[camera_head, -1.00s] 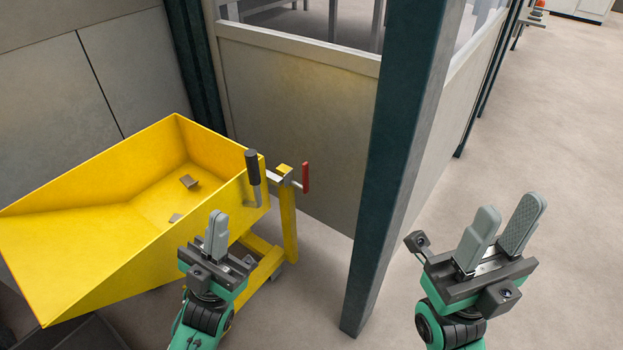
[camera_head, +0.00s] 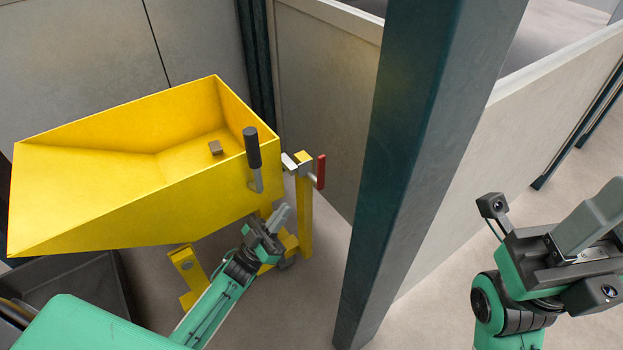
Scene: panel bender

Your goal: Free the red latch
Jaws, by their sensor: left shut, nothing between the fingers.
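The red latch handle (camera_head: 321,172) stands upright at the end of a metal pin at the top of a yellow post, on the right side of the yellow tipping hopper (camera_head: 130,218). A lever with a black grip (camera_head: 252,148) stands at the hopper's near right wall, left of the latch. My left gripper (camera_head: 283,211) is shut and empty, below and left of the latch and apart from it. My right gripper (camera_head: 590,222) is at the right edge, partly cut off and far from the latch; its finger gap does not show clearly.
A dark green column (camera_head: 412,150) stands close to the right of the latch, between my two grippers. Grey panels (camera_head: 325,95) stand behind. A dark bin (camera_head: 85,285) is at the lower left. Floor (camera_head: 430,310) is clear right of the column.

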